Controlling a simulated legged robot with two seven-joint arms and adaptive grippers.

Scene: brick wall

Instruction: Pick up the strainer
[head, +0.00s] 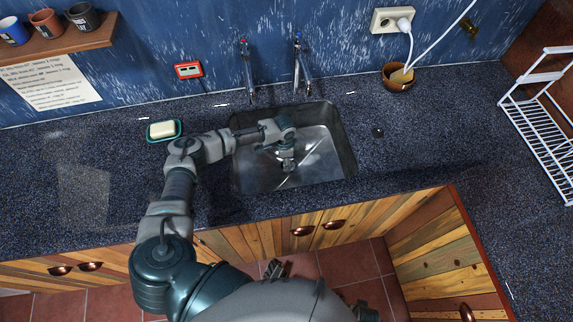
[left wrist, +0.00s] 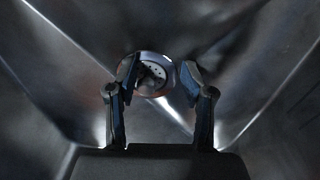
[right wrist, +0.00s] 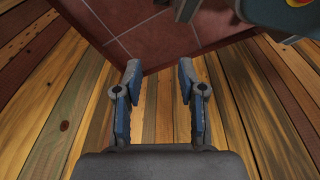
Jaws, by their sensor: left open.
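The strainer (left wrist: 150,82) is a round metal disc with small holes and a dark middle. It lies at the bottom of the metal sink (head: 333,178), over the drain as the left wrist view shows it. My left gripper (head: 288,164) reaches down into the sink. In the left wrist view its two fingers (left wrist: 158,76) are apart, one on each side of the strainer, with nothing clearly held. In the head view the gripper hides most or all of the strainer. My right gripper (right wrist: 160,75) has its fingers apart and is empty, facing wooden cabinet boards and floor tiles.
Two taps (head: 300,65) stand behind the sink. A soap dish (head: 164,130) lies left of it on the dark counter (head: 100,160). A brown bowl (head: 397,78) stands at the back right. A white wire rack (head: 540,110) stands at the far right. Sink walls surround my left gripper.

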